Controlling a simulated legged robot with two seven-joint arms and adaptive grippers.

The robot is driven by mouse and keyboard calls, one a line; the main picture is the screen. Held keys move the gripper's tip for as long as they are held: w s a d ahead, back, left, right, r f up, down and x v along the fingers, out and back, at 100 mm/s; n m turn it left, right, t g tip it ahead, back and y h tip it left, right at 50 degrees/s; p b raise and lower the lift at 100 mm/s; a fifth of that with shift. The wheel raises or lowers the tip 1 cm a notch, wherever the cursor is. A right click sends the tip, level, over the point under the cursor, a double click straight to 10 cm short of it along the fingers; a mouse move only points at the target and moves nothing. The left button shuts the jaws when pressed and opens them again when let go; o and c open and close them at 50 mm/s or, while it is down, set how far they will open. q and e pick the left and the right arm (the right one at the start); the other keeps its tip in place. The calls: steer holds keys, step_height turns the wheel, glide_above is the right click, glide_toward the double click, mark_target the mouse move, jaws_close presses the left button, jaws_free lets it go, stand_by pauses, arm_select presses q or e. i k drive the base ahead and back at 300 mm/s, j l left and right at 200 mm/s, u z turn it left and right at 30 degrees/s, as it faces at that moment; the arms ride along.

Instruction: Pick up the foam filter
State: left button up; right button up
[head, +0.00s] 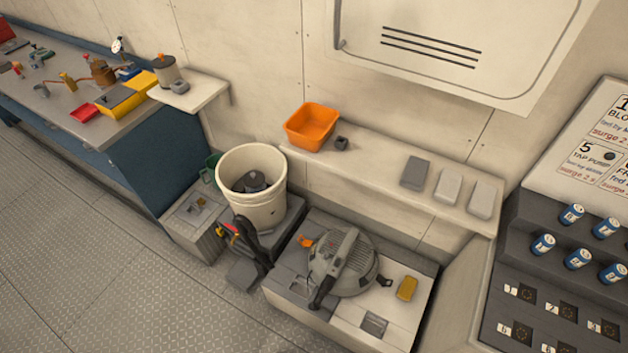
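I cannot tell for certain which thing is the foam filter. A dark grey flat block (413,172) lies on the wall ledge, right of its middle. Two paler grey blocks lie to its right, a nearer one (448,186) and one at the ledge's right end (481,199). A small yellow-orange block (407,288) lies on the pale box top (350,325), right of a round grey machine (343,262). None of these is covered. Neither of my grippers shows in the head view.
An orange bin (312,126) and a small dark object (341,143) stand on the ledge (390,160). A white bucket (252,187) stands left of the machine. A cluttered workbench (70,75) is at left, a panel with blue cans (572,215) at right. The front-left floor is clear.

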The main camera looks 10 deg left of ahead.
mark_target(254, 182)
steer(key=j+z, duration=0.3)
steer(key=z, duration=0.2)
steer(key=i+j+z, duration=0.1)
steer(key=j+z, duration=0.55)
steer(key=z, duration=0.3)
steer(key=k+j+z, duration=0.15)
steer(key=z, duration=0.3)
steer(key=k+j+z, duration=0.1)
steer(key=j+z, duration=0.25)
steer(key=z, duration=0.15)
